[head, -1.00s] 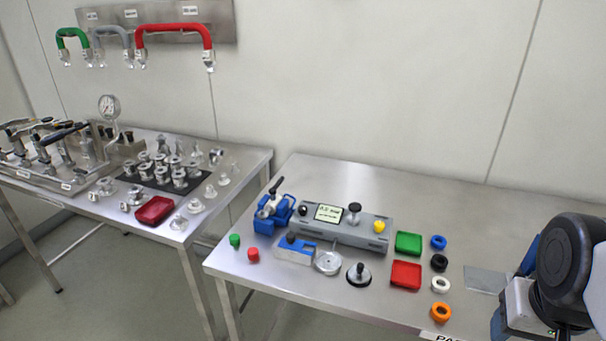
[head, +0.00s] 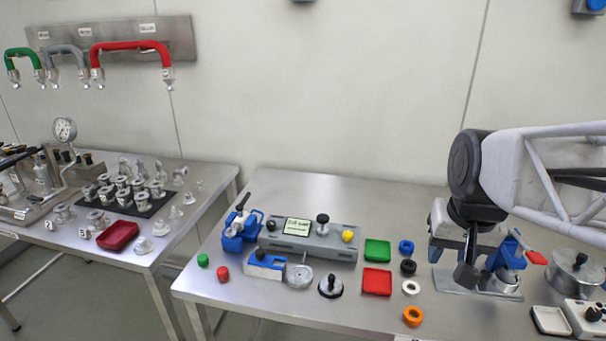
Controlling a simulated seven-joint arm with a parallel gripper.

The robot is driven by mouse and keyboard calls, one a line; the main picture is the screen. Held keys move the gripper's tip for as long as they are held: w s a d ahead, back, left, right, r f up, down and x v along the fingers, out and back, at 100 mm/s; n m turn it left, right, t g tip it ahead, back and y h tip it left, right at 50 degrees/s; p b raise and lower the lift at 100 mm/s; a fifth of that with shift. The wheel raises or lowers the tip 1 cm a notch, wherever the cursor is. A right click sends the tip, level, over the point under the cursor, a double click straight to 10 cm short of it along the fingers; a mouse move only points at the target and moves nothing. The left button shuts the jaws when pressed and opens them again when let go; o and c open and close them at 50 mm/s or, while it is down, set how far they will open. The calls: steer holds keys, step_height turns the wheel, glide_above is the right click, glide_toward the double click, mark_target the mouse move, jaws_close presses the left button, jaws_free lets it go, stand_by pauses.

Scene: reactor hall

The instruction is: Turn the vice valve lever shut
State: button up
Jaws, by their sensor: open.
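A blue vice-like fixture (head: 240,230) stands at the left end of the near bench, with a black lever (head: 243,201) sticking up at a tilt. A second blue fitting (head: 508,252) with a red lever (head: 536,258) pointing right stands at the right of the bench. I cannot tell for sure which of the two is the vice valve. My gripper (head: 485,279) points down beside the second fitting, open, with nothing seen between its fingers. My gripper and arm partly hide that fitting, and contact cannot be judged.
A grey block with a label (head: 310,240), green tray (head: 377,250), red tray (head: 376,282) and several coloured rings fill the middle. A metal pot (head: 575,272) and white tray (head: 550,320) lie at right. The bench's back strip is clear.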

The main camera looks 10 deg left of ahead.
steer(key=w+a+r, duration=0.2)
steer(key=w+a, duration=0.7)
steer(key=w, duration=0.3)
steer(key=g+y, duration=0.2)
glide_toward(247, 195)
steer(key=shift+w+a+f, duration=0.15)
steer(key=shift+w+f, duration=0.1)
steer(key=shift+f, duration=0.2)
steer(key=shift+x, duration=3.85)
steer(key=shift+s, duration=0.1)
